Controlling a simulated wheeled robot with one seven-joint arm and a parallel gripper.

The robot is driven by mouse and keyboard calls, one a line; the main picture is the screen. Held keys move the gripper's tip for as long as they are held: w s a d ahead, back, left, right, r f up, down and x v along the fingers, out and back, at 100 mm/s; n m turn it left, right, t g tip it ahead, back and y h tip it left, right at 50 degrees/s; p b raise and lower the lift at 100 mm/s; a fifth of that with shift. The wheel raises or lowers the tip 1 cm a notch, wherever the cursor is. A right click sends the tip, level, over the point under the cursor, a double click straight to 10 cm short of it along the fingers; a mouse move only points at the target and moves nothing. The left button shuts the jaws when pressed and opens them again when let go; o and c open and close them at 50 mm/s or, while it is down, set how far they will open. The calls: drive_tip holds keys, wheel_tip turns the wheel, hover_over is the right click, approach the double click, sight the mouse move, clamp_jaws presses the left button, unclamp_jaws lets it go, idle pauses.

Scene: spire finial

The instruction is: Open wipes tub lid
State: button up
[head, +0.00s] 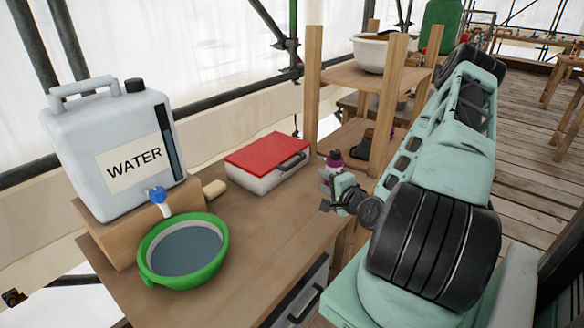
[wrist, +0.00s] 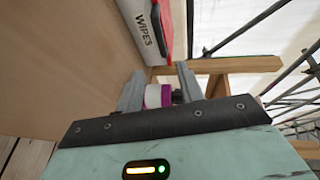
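The wipes tub (head: 262,181) is a white box with a flat red lid (head: 266,152) and a dark handle or latch (head: 292,162) on its front. It sits on the wooden bench, and the lid looks closed. In the wrist view the tub (wrist: 138,28) shows its WIPES lettering and a strip of the red lid (wrist: 165,30) at the top. My gripper (head: 328,194) is to the right of the tub, apart from it, near the bench edge. Its fingers (wrist: 160,88) are spread. A white and purple object (wrist: 153,96) shows between them; I cannot tell how far beyond.
A water jug (head: 110,150) stands on a wooden block at left, above a green basin (head: 142,262) of water. A small purple-topped bottle (head: 333,158) is just behind my gripper. Wooden shelf posts (head: 312,88) rise behind. Bare bench (head: 245,235) lies in front of the tub.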

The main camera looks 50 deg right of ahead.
sight(297, 164)
drive_tip(key=b+x, duration=0.1)
drive_tip(key=b, duration=0.1)
drive_tip(key=b+x, duration=0.2)
drive_tip(key=b, duration=0.1)
drive_tip(key=b+x, duration=0.1)
drive_tip(key=b, duration=0.1)
drive_tip(key=shift+w+d+f, duration=0.3)
drive_tip(key=shift+f, duration=0.05)
drive_tip(key=w+b, duration=0.1)
drive_tip(key=b, duration=0.2)
drive_tip(key=shift+f+b, duration=0.1)
drive_tip(key=shift+b, duration=0.25)
drive_tip(key=x, duration=0.5)
drive_tip(key=p+x, duration=0.1)
drive_tip(key=x, duration=0.5)
drive_tip(key=shift+w+d+r+p, duration=0.1)
drive_tip(key=shift+w+r+p, duration=0.1)
drive_tip(key=shift+w+p, duration=0.1)
clamp_jaws()
